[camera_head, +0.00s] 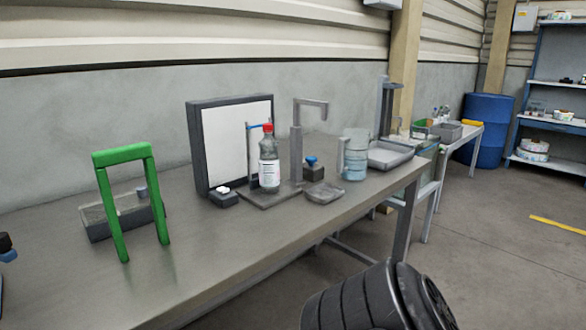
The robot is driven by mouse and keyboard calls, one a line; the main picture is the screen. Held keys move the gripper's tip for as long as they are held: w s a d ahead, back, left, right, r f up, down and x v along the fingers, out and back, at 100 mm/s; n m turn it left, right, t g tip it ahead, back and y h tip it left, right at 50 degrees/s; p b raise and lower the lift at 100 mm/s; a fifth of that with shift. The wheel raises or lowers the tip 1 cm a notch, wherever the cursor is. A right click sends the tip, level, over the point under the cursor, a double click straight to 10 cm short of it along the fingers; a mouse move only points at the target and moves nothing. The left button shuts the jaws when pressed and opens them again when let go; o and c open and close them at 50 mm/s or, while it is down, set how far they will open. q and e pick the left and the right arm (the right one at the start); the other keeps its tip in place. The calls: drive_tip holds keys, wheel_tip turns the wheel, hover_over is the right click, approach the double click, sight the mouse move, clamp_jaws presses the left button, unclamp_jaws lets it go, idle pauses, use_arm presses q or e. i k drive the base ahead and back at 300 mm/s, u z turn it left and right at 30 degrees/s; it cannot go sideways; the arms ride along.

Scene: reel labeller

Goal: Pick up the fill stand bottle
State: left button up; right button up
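The bottle (269,162) is clear with a red cap and a white label. It stands upright on the dark flat base (268,198) of the fill stand, beside a thin upright rod with a blue clamp (259,126). The stand's grey column (296,150) with its bent spout is just right of the bottle; the spout points away to the right. Nothing hides the front of the bottle. Neither of my grippers shows in the view.
A framed white panel (223,145) stands behind the bottle. A green arch frame (123,157) and grey tray (95,222) are at left. A clear jug (356,160), small dish (324,193) and grey scale (390,155) are at right. The table front (200,265) is clear.

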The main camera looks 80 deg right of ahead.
sight(269, 179)
drive_tip(key=k, duration=0.5)
drive_tip(key=z, duration=0.95)
